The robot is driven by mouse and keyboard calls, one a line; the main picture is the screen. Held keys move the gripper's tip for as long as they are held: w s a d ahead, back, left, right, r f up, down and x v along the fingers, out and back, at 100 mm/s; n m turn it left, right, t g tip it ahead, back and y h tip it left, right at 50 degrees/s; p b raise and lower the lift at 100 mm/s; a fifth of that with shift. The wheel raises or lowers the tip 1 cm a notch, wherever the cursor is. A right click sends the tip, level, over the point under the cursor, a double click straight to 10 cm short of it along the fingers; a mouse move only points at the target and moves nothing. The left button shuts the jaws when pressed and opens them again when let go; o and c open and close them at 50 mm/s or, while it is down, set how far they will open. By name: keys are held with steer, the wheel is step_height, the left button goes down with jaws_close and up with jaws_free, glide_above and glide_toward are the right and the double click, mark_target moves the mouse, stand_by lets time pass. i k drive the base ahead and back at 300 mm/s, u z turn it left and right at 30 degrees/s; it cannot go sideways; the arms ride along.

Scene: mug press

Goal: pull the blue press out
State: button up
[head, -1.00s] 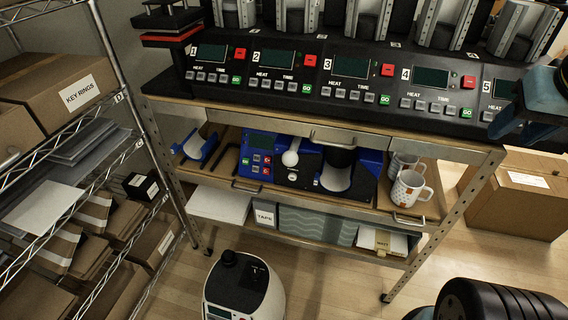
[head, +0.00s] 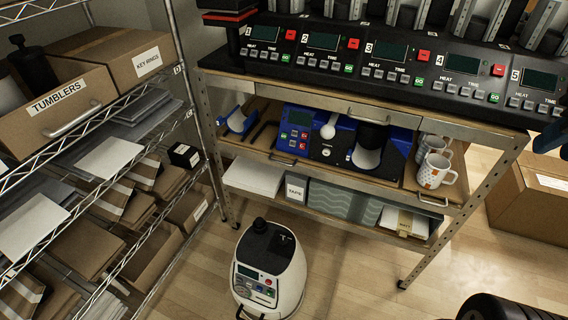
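The blue press (head: 342,138) sits on the middle shelf (head: 262,150) of the workbench, under the top. It has a panel with red and grey buttons on its left, a lever with a pale knob in the middle and a dark round opening with a pale curved piece on its right. The shelf has front handles below and to the right of the press. A dark blue part (head: 552,136), seemingly of my gripper or arm, barely shows at the right edge, well apart from the press. Its fingers cannot be made out.
White patterned mugs (head: 432,171) stand right of the press, and a blue curved piece (head: 238,122) lies left. A white rounded machine (head: 270,270) stands on the floor in front. A wire rack with boxes (head: 85,110) is at left, a cardboard box (head: 530,200) at right.

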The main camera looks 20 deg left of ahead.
mark_target(275, 116)
steer(key=u, duration=0.4)
steer(key=k, duration=0.1)
steer(key=z, duration=0.45)
steer(key=i, duration=0.1)
steer(key=u, duration=2.35)
steer(key=k, duration=1.25)
steer(key=z, duration=0.95)
steer(key=i, duration=0.95)
steer(key=z, duration=0.1)
